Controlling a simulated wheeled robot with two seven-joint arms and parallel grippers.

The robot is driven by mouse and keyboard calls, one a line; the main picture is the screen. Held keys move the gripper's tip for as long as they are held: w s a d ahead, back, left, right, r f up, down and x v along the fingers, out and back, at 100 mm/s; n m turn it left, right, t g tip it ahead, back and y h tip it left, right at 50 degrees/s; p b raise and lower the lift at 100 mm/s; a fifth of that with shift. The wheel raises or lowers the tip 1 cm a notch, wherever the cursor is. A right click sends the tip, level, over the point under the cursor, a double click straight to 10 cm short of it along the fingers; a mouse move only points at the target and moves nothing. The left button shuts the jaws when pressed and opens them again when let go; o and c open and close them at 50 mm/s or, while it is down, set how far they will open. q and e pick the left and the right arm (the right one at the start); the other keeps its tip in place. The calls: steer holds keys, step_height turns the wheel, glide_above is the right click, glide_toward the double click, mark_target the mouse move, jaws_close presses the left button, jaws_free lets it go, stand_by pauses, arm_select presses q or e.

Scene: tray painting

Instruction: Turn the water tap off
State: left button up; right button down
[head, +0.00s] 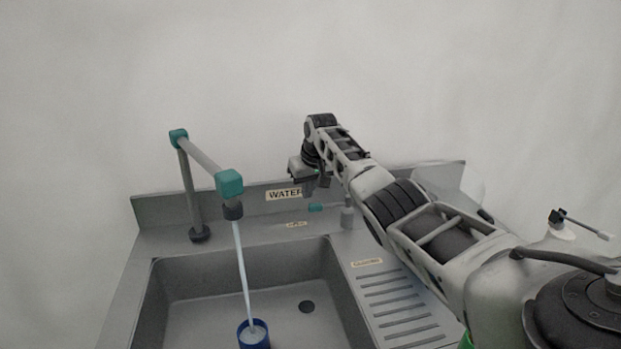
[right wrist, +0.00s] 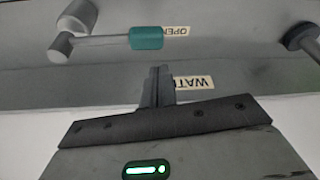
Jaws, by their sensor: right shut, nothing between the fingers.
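The water tap has a grey spout with teal joints (head: 229,183), and a stream of water runs from it into a blue cup (head: 253,335) in the sink. The tap's lever has a teal handle (head: 316,207) and points left from its grey post (head: 347,216). In the right wrist view the teal handle (right wrist: 146,37) ends beside a label reading "OPEN" (right wrist: 176,31). My right gripper (head: 317,192) is shut and empty, just above the lever near the back wall. In the right wrist view its fingers (right wrist: 158,86) are together, apart from the handle. My left gripper is out of view.
The sink basin (head: 190,275) lies in front, with a ridged drainboard (head: 400,305) at its right. A "WATER" label (head: 283,194) is on the low backsplash (head: 160,208). My right arm covers part of the counter's right side.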

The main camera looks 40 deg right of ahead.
mark_target(313, 204)
steer(key=shift+x, duration=0.85)
steer(key=shift+s+r+p, duration=0.1)
steer(key=shift+s+p, duration=0.2)
steer(key=shift+p, duration=0.05)
steer(key=shift+s+a+p, duration=0.2)
steer(key=shift+s+p, duration=0.15)
steer(key=shift+s, duration=0.2)
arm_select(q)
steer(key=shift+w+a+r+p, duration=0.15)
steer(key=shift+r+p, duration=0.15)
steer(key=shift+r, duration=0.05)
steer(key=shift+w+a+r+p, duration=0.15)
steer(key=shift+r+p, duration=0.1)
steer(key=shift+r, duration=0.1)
arm_select(e)
steer(key=shift+s+a, duration=0.3)
steer(key=shift+s, duration=0.75)
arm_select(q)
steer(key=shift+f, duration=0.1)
